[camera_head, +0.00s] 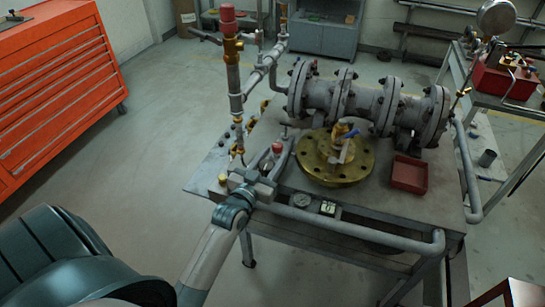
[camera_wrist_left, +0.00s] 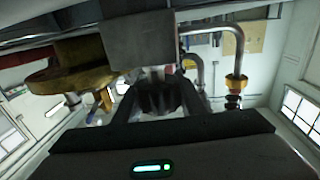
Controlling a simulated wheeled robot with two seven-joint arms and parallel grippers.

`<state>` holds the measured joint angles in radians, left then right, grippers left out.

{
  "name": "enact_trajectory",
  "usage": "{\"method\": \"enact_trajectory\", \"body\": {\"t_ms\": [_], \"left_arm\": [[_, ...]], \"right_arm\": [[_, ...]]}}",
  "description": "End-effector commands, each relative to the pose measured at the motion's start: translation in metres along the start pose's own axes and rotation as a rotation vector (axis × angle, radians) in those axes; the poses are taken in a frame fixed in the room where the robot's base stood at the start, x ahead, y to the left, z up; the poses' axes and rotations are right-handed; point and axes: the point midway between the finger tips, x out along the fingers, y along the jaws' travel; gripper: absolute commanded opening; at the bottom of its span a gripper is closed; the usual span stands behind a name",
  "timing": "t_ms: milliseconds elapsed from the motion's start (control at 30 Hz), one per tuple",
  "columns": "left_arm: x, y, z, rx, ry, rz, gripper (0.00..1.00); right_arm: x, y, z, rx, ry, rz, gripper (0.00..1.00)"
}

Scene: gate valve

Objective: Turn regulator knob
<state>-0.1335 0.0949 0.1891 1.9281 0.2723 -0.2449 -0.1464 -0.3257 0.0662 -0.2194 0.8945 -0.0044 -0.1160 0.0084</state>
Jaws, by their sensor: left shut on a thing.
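My left gripper (camera_head: 279,150) reaches in from the lower left to the front left part of the metal work table. In the left wrist view its two fingers (camera_wrist_left: 160,100) stand on either side of a dark, ribbed round knob (camera_wrist_left: 160,97), and the gripper is shut on it. A grey block (camera_wrist_left: 138,40) shows just beyond the knob. In the head view a small red-topped part (camera_head: 277,148) shows between the fingers; the knob itself is largely hidden by the gripper there. My right gripper is not in view.
A brass flange (camera_head: 337,175) with a blue-handled valve lies right of the gripper, a red tray (camera_head: 409,174) beyond it. A vertical pipe with a red cap (camera_head: 228,22) rises behind left. Flanged grey pipe (camera_head: 362,100) crosses the table's back. A rail runs along the front edge.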

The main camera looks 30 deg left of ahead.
Motion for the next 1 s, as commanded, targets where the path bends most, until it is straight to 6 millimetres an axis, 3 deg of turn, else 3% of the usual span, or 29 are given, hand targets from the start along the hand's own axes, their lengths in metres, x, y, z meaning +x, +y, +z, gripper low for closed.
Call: {"method": "enact_trajectory", "body": {"t_ms": [33,100,567,767,1000], "left_arm": [[0.0,0.0,-0.001,0.001,0.003,0.0,0.39],[0.0,0.0,-0.001,0.001,0.003,0.0,0.56],[-0.005,0.0,0.0,0.001,0.001,0.001,0.56],[-0.024,0.0,0.001,0.001,0.0,0.001,0.56],[-0.064,0.0,0.002,0.001,-0.001,0.0,0.56]], "right_arm": [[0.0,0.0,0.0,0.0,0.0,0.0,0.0],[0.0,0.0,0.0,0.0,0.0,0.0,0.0],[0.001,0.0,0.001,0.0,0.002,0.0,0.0],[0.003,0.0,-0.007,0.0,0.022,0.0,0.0],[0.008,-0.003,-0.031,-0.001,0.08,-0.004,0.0]]}}
